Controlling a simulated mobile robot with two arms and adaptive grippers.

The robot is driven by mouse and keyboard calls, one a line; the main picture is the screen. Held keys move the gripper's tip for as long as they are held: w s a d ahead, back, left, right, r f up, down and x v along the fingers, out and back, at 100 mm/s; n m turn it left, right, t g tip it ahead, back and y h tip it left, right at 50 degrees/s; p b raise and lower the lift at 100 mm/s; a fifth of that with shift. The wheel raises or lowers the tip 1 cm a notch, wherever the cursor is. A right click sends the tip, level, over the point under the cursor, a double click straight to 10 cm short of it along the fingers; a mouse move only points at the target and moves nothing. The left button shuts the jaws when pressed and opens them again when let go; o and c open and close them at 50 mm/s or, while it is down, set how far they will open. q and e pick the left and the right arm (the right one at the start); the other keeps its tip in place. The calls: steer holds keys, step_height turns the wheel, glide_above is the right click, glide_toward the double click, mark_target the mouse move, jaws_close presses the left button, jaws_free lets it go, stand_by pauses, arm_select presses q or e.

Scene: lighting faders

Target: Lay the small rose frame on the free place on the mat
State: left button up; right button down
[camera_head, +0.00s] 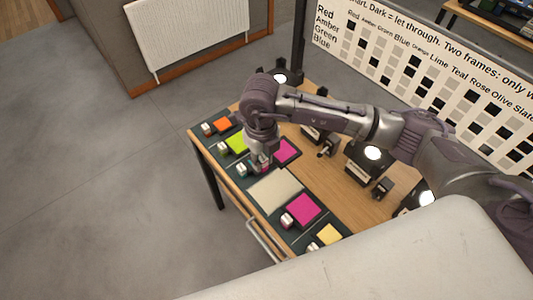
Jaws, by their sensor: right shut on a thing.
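My right gripper (262,160) points down over the far half of the table and is shut on the handle end of a rose frame (286,150). The frame sticks out to the right of the fingers. I cannot tell whether it is clear of the surface. A second rose frame (303,209), with a pale handle block at its left, lies nearer to me. Between the two is a plain pale rectangle (275,190) with nothing on it. A dark mat (208,143) runs along the table's left side under the coloured frames. My left gripper is not in view.
Orange (222,125), lime (237,142) and yellow (328,234) frames lie along the same side. Several black lamps (364,160) stand at the right. A chart board (425,75) stands behind. The table's left edge has a rail (262,238).

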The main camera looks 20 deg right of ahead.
steer(key=shift+f, duration=0.55)
steer(key=shift+f+b, duration=0.4)
steer(key=shift+b, duration=0.05)
arm_select(q)
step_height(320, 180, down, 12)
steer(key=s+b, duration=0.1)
steer(key=b, duration=1)
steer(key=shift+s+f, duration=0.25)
arm_select(e)
step_height(320, 180, down, 14)
steer(key=shift+s+f, duration=0.1)
arm_select(q)
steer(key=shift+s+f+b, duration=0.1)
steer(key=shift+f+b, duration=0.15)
steer(key=shift+b, duration=0.15)
arm_select(e)
steer(key=shift+f, duration=0.1)
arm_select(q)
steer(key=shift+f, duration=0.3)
arm_select(e)
steer(key=shift+f, duration=0.35)
arm_select(q)
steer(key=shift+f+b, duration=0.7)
steer(key=shift+b, duration=0.25)
arm_select(e)
steer(key=shift+f, duration=0.85)
steer(key=c, duration=0.9)
jaws_free()
